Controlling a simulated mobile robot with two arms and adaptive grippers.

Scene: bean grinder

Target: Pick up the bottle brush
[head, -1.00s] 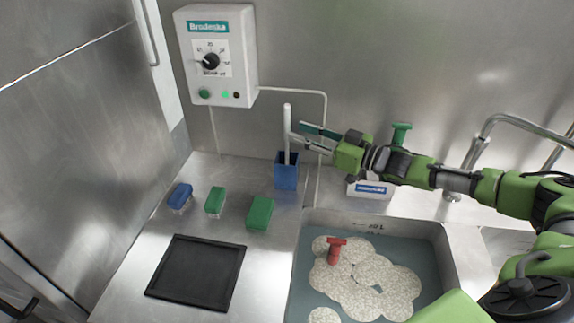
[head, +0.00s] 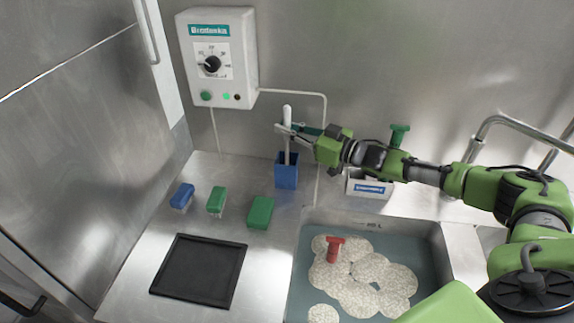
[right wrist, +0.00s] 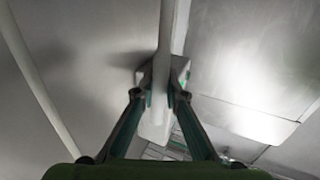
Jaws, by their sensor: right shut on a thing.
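The bottle brush stands upright in a blue square holder (head: 286,171); its white handle (head: 287,115) rises out of the top and its lower end is hidden inside. My right gripper (head: 289,130) has come in from the right and is shut on the handle above the holder. In the right wrist view, the white handle (right wrist: 164,60) runs between the two fingers (right wrist: 160,98). My left gripper is not in view.
A white control box (head: 218,60) hangs on the wall behind. A sink (head: 372,222) with foamy water and a red-handled item (head: 334,248) is at right.

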